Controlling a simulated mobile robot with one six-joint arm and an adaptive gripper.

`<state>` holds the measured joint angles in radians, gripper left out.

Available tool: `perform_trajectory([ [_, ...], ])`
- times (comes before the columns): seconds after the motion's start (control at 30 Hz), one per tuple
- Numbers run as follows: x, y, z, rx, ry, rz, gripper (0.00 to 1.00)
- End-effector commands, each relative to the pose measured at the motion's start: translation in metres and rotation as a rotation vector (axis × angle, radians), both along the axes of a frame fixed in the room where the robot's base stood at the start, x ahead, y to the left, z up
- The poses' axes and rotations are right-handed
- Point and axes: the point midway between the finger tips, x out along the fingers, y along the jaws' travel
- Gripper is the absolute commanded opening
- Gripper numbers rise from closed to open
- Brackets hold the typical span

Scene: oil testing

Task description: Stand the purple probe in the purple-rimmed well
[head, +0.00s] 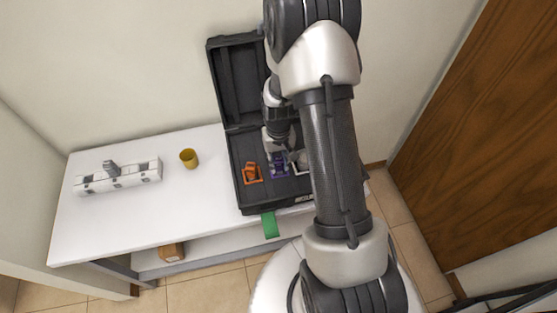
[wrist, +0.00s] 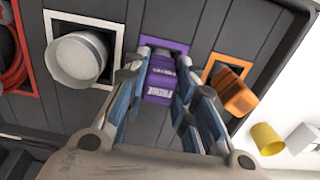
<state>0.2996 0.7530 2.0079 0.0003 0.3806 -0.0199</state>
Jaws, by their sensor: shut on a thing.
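The purple probe (wrist: 160,80), with white lettering on it, is between the fingers of my gripper (wrist: 161,66) in the wrist view. My gripper is shut on it. The purple-rimmed well (wrist: 165,42) lies right at the probe; its far rim and corners show past the fingertips. The probe overlaps the well opening, and its lower end is hidden, so I cannot tell how deep it sits. In the head view my gripper (head: 279,152) points down into the black case over the purple rim (head: 280,174).
The open black case (head: 238,188) also holds an orange piece (wrist: 238,98) at an orange-rimmed well, a white cylinder (wrist: 78,58) at a white-rimmed well, and red cable (wrist: 10,65). A yellow cup (head: 189,158) and a white rack (head: 118,177) stand on the white table (head: 120,225).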

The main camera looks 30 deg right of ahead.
Motion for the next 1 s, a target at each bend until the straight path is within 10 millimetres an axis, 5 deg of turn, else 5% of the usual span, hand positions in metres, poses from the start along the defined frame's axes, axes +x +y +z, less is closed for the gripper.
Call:
perform_trajectory([
  [0.2, 0.000, 0.000, -0.005, 0.000, -0.001, 0.000, 0.00],
  [0.23, 0.000, 0.000, -0.005, 0.000, -0.001, 0.000, 0.25],
  [0.37, 0.000, 0.000, -0.004, 0.000, -0.001, 0.000, 0.33],
  [0.73, 0.000, 0.000, -0.002, 0.000, 0.000, 0.000, 0.33],
  [1.0, 0.000, 0.000, 0.019, 0.000, -0.001, 0.000, 0.33],
])
